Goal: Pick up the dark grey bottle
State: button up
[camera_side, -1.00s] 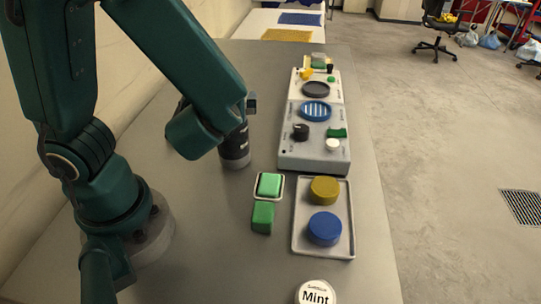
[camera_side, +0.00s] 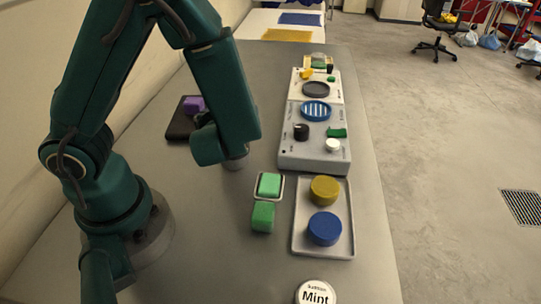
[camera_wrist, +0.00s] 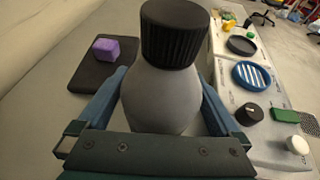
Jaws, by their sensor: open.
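The dark grey bottle (camera_wrist: 160,95) with a ribbed black cap stands upright in the wrist view, between the two fingers of my open gripper (camera_wrist: 155,115). I cannot tell whether either finger touches it. In the side view my gripper (camera_side: 232,152) hides most of the bottle; only its grey lower part (camera_side: 237,163) shows below the gripper, on the table.
A purple block (camera_side: 194,104) lies on a black tray (camera_side: 181,125) behind the arm. A grey panel with knobs (camera_side: 314,158) stands to the right. Two green blocks (camera_side: 263,217) and a tray (camera_side: 323,253) with yellow and blue discs are nearer the camera.

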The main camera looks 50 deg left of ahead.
jog(key=c, duration=1.5)
grip_shut()
jog(key=shift+r, duration=0.15)
